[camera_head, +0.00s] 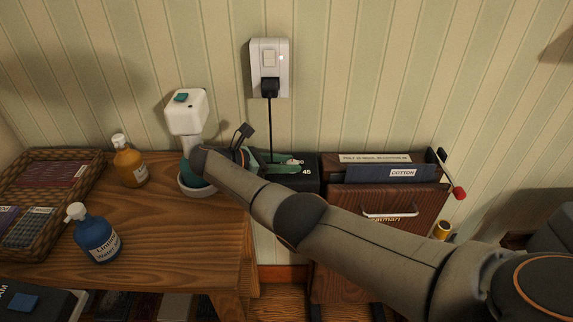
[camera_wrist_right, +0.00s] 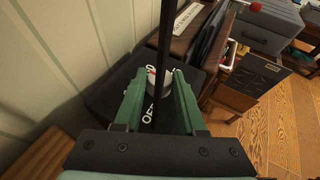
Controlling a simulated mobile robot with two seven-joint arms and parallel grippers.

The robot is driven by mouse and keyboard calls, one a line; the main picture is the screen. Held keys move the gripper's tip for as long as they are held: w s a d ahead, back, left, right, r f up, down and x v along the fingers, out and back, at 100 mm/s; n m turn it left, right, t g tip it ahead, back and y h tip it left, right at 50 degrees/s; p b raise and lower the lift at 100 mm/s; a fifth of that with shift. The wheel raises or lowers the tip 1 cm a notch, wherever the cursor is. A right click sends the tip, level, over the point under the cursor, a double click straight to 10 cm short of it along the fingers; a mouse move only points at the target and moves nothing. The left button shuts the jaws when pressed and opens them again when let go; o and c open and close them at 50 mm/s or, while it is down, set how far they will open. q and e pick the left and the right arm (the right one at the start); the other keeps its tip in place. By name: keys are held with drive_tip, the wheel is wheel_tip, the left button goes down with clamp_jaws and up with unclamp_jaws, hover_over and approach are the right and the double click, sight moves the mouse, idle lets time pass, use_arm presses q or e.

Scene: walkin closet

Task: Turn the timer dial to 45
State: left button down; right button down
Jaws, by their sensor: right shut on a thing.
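The timer is a black box (camera_head: 306,183) at the right end of the wooden table, with a "45" mark on its right side. In the right wrist view its black top (camera_wrist_right: 108,98) shows an "OFF" label near the dial. The timer dial (camera_wrist_right: 167,84) is pale with a red mark. My right gripper (camera_head: 276,161) reaches over the box from the right. In the right wrist view its green fingers (camera_wrist_right: 158,80) are shut on the dial, one on each side. A black cord hides part of the dial, so its exact setting cannot be read. My left gripper is not in view.
The black cord (camera_head: 269,125) hangs from a wall socket (camera_head: 283,75). A white device (camera_head: 186,110), an amber bottle (camera_head: 129,163), a blue bottle (camera_head: 95,235) and a wicker tray (camera_head: 85,192) stand left. A brown file box (camera_head: 345,205) is close on the right.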

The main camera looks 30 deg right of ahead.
drive_tip(key=shift+d, duration=0.1)
drive_tip(key=c, duration=0.5)
unclamp_jaws()
